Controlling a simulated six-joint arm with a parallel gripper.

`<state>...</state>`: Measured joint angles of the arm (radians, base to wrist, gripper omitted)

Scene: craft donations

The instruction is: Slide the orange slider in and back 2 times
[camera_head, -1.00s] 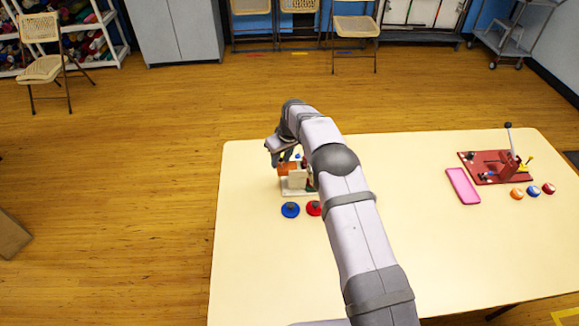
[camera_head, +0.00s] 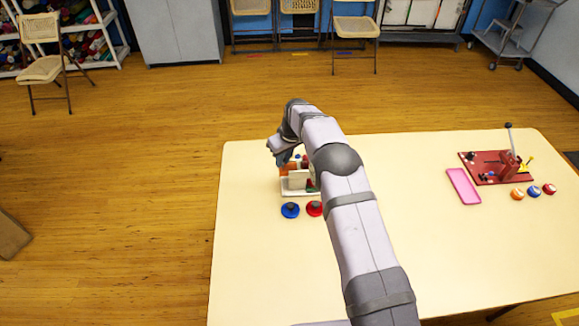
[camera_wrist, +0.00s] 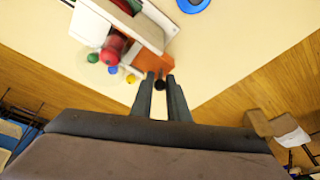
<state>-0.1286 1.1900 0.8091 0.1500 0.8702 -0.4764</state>
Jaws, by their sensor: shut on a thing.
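The orange slider (camera_head: 284,168) sits at the left end of a small white device (camera_head: 298,192) on the table. In the wrist view the orange slider (camera_wrist: 147,62) sticks out of the white housing (camera_wrist: 160,18) toward my fingers. My gripper (camera_wrist: 160,76) is shut on a small dark knob (camera_wrist: 160,85) at the slider's outer end. In the head view my gripper (camera_head: 284,157) is over the device's left end, and my arm hides the device's right side.
A pink tray (camera_head: 463,186), a red board with a lever (camera_head: 497,168) and several small balls (camera_head: 533,191) are at the right. The table's left edge is close to the device.

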